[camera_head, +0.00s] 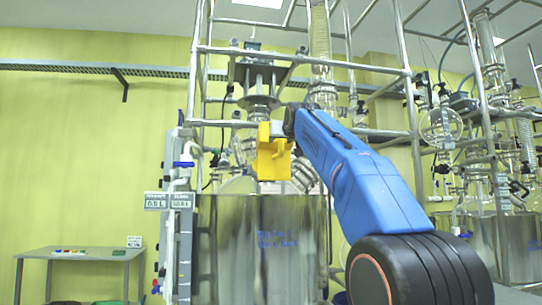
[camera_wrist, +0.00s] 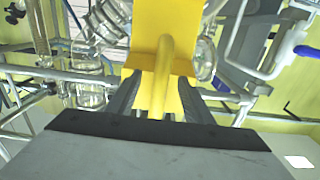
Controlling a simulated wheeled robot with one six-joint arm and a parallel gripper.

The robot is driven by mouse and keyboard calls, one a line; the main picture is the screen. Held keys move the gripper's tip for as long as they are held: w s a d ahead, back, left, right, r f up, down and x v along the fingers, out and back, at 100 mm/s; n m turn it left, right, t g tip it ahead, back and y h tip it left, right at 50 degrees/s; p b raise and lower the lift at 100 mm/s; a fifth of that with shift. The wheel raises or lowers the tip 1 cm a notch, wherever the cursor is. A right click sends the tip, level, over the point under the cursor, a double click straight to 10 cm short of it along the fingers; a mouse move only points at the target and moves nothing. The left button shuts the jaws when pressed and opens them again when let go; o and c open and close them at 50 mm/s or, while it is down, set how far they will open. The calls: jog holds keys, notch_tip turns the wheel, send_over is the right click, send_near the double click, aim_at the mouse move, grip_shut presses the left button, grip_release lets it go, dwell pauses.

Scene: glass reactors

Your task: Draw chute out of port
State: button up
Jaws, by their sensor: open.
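The yellow chute (camera_head: 273,160) is above the steel reactor vessel (camera_head: 262,245), among the glassware at its top. The port itself is hidden, so I cannot tell how deep the chute sits. In the wrist view the chute (camera_wrist: 180,25) fills the upper middle, and its yellow handle (camera_wrist: 161,72) points toward the camera. My gripper (camera_wrist: 158,95) is open, with one dark finger on each side of the handle; I cannot tell whether either touches it. In the head view my gripper (camera_head: 283,129) is at the chute's upper right, partly hidden.
A metal tube frame (camera_head: 409,100) surrounds the reactor. Glass parts (camera_wrist: 92,85) and a blue-handled valve (camera_wrist: 305,52) are close by in the wrist view. A grey side table (camera_head: 85,252) stands at left. Another reactor (camera_head: 490,235) is at right.

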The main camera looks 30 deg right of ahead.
grip_shut()
jog(key=shift+w+d+r+g, duration=0.1)
jog(key=shift+w+r+g, duration=0.1)
jog(key=shift+r, duration=0.5)
jog(key=shift+w+r+g, duration=0.1)
jog(key=shift+r+g, duration=0.1)
jog(key=shift+r, duration=0.5)
dwell(0.8)
jog(key=s+a+r, duration=0.1)
jog(key=s+r, duration=0.3)
jog(key=shift+s+a, duration=0.2)
jog(key=shift+s, duration=0.1)
dwell(2.9)
jog(key=shift+s+r, duration=0.1)
